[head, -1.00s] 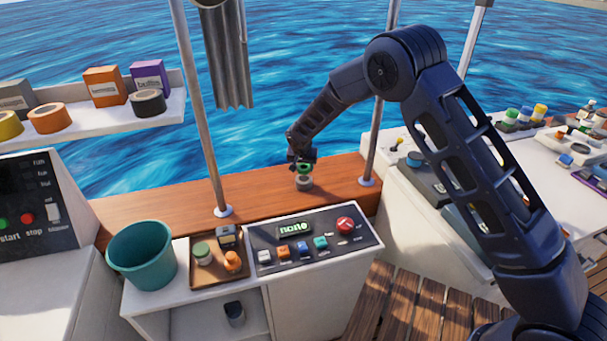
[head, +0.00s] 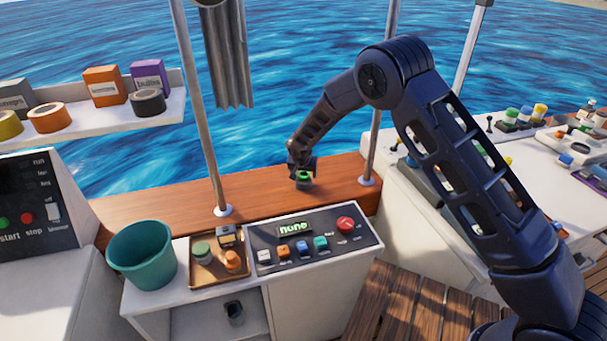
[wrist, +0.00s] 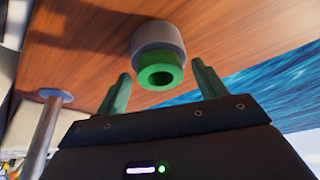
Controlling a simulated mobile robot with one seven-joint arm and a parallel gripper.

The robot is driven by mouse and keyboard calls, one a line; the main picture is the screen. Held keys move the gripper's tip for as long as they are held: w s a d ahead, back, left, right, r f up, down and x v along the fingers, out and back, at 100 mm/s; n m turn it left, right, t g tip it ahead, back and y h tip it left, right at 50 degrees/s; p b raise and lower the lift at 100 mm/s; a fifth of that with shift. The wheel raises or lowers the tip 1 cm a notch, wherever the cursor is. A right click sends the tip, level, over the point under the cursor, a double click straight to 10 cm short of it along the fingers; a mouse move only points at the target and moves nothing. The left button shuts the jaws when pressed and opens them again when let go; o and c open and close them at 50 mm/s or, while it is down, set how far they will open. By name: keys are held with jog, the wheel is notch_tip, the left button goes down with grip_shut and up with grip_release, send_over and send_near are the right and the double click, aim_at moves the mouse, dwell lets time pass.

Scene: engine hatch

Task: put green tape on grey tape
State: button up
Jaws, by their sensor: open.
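The green tape (head: 304,175) sits on top of the grey tape (head: 305,185) on the wooden ledge, under my gripper (head: 302,166). In the wrist view the green tape (wrist: 160,76) is a ring with a dark hole, smaller than the wider grey tape (wrist: 157,36) behind it. The two look to be touching and roughly centred. My gripper (wrist: 161,69) is open, with one finger on each side of the green tape and a visible gap to both.
The wooden ledge (head: 140,208) is otherwise mostly clear. Metal posts (head: 212,150) and (head: 374,140) rise on both sides. A control panel (head: 318,237), a brown tray (head: 205,270) and a teal bucket (head: 142,255) are in front. A shelf (head: 100,126) holds other tapes at left.

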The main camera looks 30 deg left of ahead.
jog(key=v, duration=1.2)
jog(key=shift+d+r, duration=0.1)
jog(key=shift+r, duration=0.05)
